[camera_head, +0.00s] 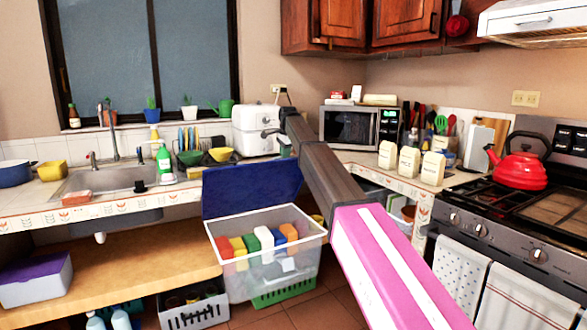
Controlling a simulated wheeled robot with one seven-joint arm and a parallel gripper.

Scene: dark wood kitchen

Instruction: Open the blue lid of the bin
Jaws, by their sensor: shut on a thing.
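A translucent bin (265,262) stands in the middle of the view, in front of the counter. Its blue lid (250,188) is raised and stands nearly upright at the back of the bin, so the inside shows. Several coloured items, red, yellow, green, white, blue and orange, stand in the bin. My pink and dark arm reaches from the lower right to the lid's upper right edge. My gripper (285,148) is small and partly hidden by my arm. It is shut at the top edge of the blue lid; the exact contact is hard to see.
A counter with a sink (120,180) runs behind the bin, and a wooden shelf (130,265) lies to its left. A box with a purple lid (36,278) is at the far left. A stove (510,225) with a red kettle (517,170) stands at the right.

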